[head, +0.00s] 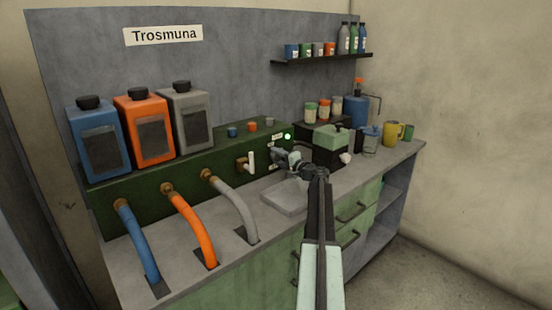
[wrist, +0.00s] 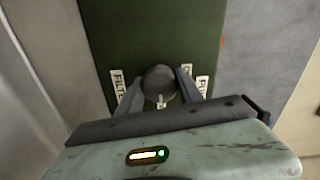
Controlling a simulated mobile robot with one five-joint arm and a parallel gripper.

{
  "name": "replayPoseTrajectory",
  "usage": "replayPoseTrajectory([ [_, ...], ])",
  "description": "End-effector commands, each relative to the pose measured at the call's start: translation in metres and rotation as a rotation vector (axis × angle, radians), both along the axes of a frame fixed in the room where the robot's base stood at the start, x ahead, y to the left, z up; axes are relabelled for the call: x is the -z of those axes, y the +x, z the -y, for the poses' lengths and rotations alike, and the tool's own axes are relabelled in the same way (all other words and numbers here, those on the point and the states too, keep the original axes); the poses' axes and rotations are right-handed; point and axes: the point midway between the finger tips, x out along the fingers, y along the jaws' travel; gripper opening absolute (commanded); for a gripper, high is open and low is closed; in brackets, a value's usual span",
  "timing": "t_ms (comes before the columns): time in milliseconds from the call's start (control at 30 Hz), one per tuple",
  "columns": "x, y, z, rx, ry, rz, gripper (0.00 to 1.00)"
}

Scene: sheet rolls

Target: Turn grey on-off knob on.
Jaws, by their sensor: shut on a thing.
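The grey knob (wrist: 160,80) is round and sits on the dark green panel (wrist: 105,35), with a small pale mark at its lower edge in the wrist view. My gripper (wrist: 161,88) has one finger on each side of the knob and is shut on it. In the head view my gripper (head: 282,158) is at the right part of the green panel and hides most of the knob. A white label (wrist: 118,86) reading "FILTER" is left of the knob. Another label (wrist: 203,86) is right of it, partly covered by a finger. A green light (head: 287,136) glows above my gripper.
A tap with a white lever (head: 250,161) is left of my gripper, above a grey tray (head: 284,197). Blue, orange and grey hoses (head: 234,204) run to the counter. A green-topped machine (head: 330,146) and mugs (head: 392,132) stand at the right.

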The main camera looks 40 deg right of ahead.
Motion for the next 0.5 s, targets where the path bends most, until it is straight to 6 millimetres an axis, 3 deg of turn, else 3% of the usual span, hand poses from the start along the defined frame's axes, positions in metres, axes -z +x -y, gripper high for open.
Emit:
replayPoseTrajectory([
  [500,-0.0011,0.0012,0.0007,0.001,0.067,0.008,0.03],
])
